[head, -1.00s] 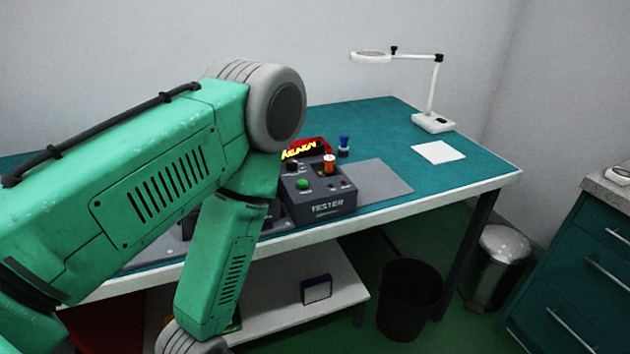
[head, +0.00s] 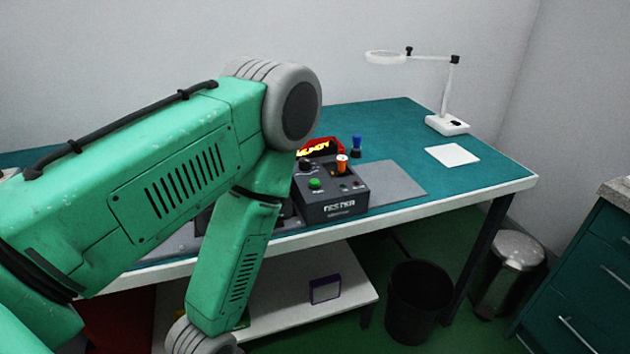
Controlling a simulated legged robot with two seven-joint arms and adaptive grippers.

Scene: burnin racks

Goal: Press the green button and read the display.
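The green button (head: 315,184) is on the sloped top of a dark grey tester box (head: 338,208) on the teal bench, beside a black knob (head: 305,165). An orange-topped part (head: 341,163) stands upright on the box's top. A red display (head: 319,147) with blurred yellow characters shows behind the box; I cannot read it. My large green left arm crosses the left half of the head view and hides the bench left of the tester. Neither of my grippers is in view.
A blue-topped part (head: 356,146) stands behind the tester. A grey mat (head: 392,178), white sheet (head: 452,155) and magnifier lamp (head: 447,124) are to the right on the bench (head: 415,130). A small purple-edged box (head: 325,289) sits on the lower shelf. A black bin (head: 417,303) stands below.

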